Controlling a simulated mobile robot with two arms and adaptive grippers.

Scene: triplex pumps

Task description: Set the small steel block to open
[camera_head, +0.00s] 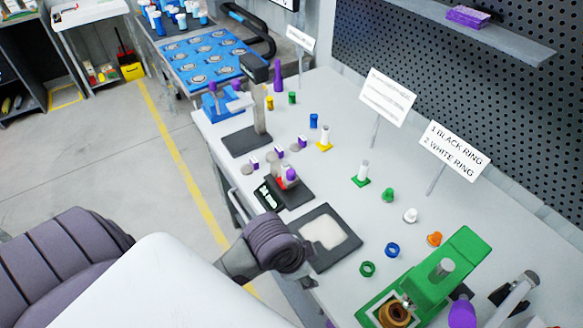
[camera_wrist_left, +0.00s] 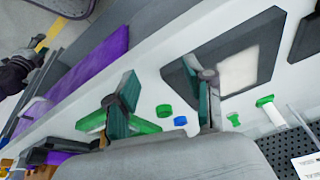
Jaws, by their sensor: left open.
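I cannot single out the small steel block with certainty. In the head view a small fixture with a red part and a purple knob (camera_head: 290,175) stands on a black base with a white-lettered label (camera_head: 268,196). Nearer, a metallic lever (camera_head: 517,296) rises at the lower right beside a purple part (camera_head: 462,313). My left gripper (camera_wrist_left: 160,72) shows in the left wrist view, fingers apart and empty, above the bench near the black tray (camera_wrist_left: 262,70). In the head view my left arm hides its fingers. My right gripper is not in view.
A green pump body (camera_head: 455,262) stands at the near right. The black tray with a pale pad (camera_head: 325,232) lies left of it. Several coloured rings and plugs, with a blue ring (camera_head: 392,250), are spread about. Signs on posts (camera_head: 453,150) line the back. The bench front edge is close.

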